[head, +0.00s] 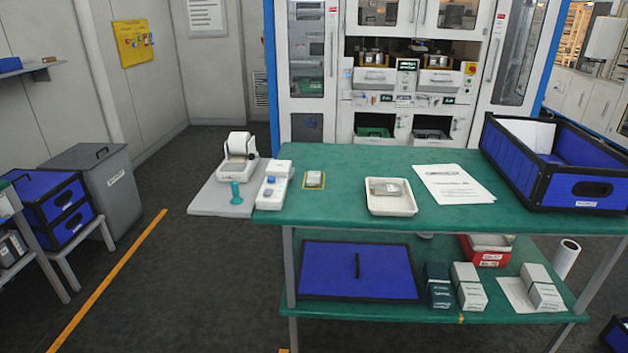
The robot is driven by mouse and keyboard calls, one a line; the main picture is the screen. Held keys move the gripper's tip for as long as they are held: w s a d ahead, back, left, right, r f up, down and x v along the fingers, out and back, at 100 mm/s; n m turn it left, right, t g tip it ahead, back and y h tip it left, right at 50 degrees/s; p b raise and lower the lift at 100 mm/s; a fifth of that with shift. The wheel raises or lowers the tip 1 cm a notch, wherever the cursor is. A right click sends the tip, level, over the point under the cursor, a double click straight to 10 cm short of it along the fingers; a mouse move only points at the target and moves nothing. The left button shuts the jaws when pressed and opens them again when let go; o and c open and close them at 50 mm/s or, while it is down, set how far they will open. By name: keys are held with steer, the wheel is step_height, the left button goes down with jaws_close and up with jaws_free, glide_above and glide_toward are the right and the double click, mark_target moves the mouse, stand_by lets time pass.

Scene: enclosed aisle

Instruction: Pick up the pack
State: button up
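A small silvery pack (386,187) lies flat in a shallow white tray (392,208) on the green table top. A second small grey-white boxy item (314,178) sits inside a yellow-outlined square, left of the tray. I cannot tell for sure which of the two is the task's pack. My gripper and arm do not show in the head view.
White sheets (455,184) lie right of the tray, then a blue crate with black edges (597,191). A white device (273,184) and a label printer (238,157) stand left. The lower shelf holds a blue panel (320,270) and several boxes. Dark floor lies left.

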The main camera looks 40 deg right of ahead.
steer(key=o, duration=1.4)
